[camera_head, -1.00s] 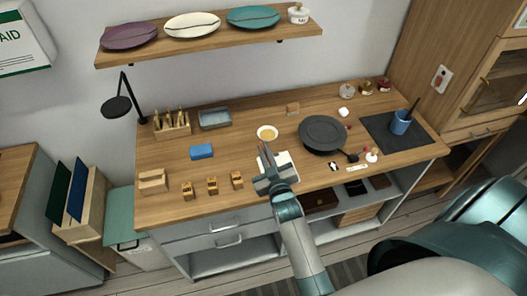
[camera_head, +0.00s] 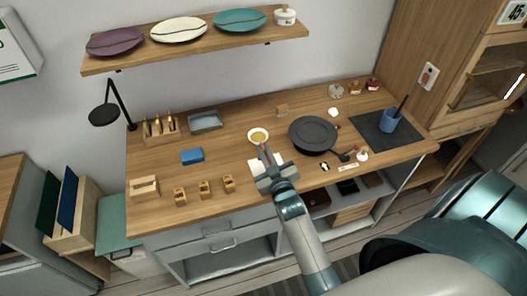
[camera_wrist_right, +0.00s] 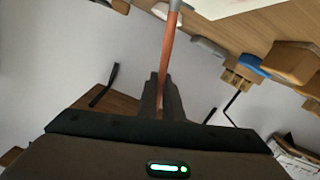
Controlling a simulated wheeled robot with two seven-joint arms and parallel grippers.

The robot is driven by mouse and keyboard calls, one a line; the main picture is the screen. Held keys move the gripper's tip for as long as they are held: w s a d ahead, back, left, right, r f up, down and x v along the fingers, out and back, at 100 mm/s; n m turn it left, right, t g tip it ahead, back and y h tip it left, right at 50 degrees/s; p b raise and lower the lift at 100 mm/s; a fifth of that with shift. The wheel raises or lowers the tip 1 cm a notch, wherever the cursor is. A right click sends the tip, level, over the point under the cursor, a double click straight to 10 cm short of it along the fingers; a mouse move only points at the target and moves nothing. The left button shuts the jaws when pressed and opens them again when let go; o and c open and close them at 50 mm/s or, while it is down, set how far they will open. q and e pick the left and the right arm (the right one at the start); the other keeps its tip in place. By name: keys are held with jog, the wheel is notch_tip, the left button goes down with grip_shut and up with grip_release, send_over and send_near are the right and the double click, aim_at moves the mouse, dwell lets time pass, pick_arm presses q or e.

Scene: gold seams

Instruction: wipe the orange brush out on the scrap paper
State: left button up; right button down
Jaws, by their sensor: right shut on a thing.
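My right gripper (camera_head: 267,166) is shut on the brush (camera_head: 265,152), seen in the head view over the front middle of the table. In the right wrist view the brush (camera_wrist_right: 169,50) has an orange-brown handle running up from between the fingers to a grey ferrule; its tip is out of frame. A corner of white paper also shows in the right wrist view (camera_wrist_right: 225,6). Whether the brush touches the paper I cannot tell. My left gripper is not in view.
A small dish of gold-yellow stuff (camera_head: 258,136) stands just behind the gripper. A dark round plate (camera_head: 313,133) is to its right, a blue block (camera_head: 192,156) to its left. Several small wooden blocks (camera_head: 204,189) line the front edge. A blue cup (camera_head: 389,120) stands far right.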

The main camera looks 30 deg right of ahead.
jog(key=shift+s+d, duration=0.15)
jog(key=shift+d, duration=0.6)
jog(key=shift+s+d, duration=0.15)
jog(key=shift+d, duration=0.55)
